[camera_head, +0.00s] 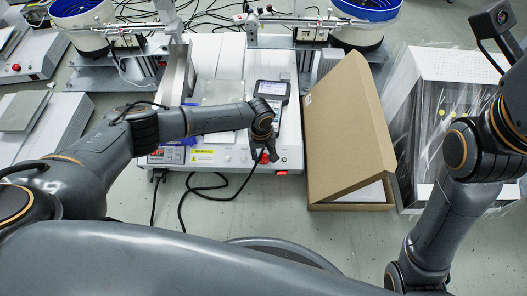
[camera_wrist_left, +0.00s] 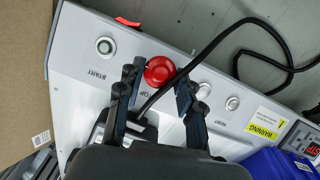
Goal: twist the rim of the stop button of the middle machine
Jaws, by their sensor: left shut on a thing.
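The middle machine (camera_head: 215,70) is a light grey unit with buttons along its front panel. Its red stop button (camera_head: 264,158) shows just below my left gripper (camera_head: 262,148). In the left wrist view the round red stop button (camera_wrist_left: 159,70) sits between the two dark fingers of my left gripper (camera_wrist_left: 158,85), which is shut on its rim. The fingers hide part of the panel around the button. My right arm shows at the right of the head view, but its gripper is out of view.
A black cable (camera_wrist_left: 215,45) crosses close to the fingers. A handheld pendant (camera_head: 272,88) lies on the machine. A cardboard box (camera_head: 345,125) leans at its right.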

